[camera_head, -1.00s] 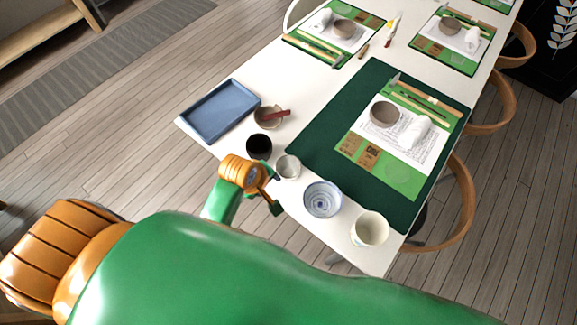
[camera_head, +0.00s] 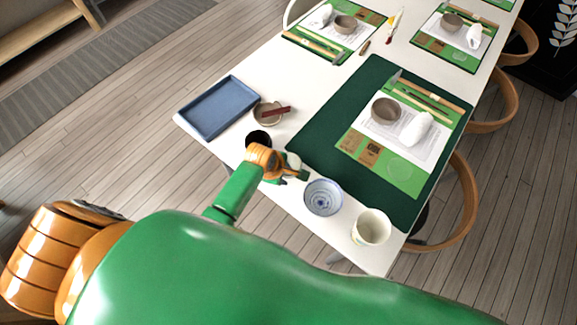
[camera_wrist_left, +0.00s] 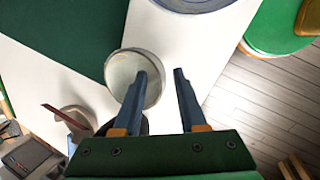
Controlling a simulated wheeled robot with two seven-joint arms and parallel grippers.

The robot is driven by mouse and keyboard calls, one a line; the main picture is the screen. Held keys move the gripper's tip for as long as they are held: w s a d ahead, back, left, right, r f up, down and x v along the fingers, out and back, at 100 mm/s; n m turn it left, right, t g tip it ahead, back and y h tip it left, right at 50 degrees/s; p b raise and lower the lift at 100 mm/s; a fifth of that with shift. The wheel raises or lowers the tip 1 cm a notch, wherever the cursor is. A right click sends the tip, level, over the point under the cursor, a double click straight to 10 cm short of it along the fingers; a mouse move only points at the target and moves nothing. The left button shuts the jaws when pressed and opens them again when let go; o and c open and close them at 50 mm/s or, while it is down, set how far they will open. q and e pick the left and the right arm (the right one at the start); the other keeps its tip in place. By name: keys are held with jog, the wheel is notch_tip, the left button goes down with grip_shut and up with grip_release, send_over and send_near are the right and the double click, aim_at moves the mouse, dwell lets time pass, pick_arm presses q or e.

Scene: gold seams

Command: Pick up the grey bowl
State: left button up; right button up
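A small light grey bowl (camera_head: 293,160) stands near the table's front edge, partly hidden by my left gripper (camera_head: 290,176). In the left wrist view this bowl (camera_wrist_left: 122,70) is below my left gripper (camera_wrist_left: 163,74). The fingers are apart with nothing gripped: one overlaps the bowl's opening, the other is beyond its rim over white table. I cannot tell whether a finger is inside the bowl. Another, brownish-grey bowl (camera_head: 386,111) sits on the place setting. My right gripper is not in view.
Close around stand a black cup (camera_head: 257,137), a blue-patterned bowl (camera_head: 323,198), a cream cup (camera_head: 371,227) and a bowl with a reddish-brown stick (camera_head: 268,115). A blue tray (camera_head: 218,106) is at left. A dark green mat (camera_head: 330,120) lies behind.

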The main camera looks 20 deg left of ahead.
pick_arm(q)
grip_shut()
jog(key=shift+r, duration=0.1)
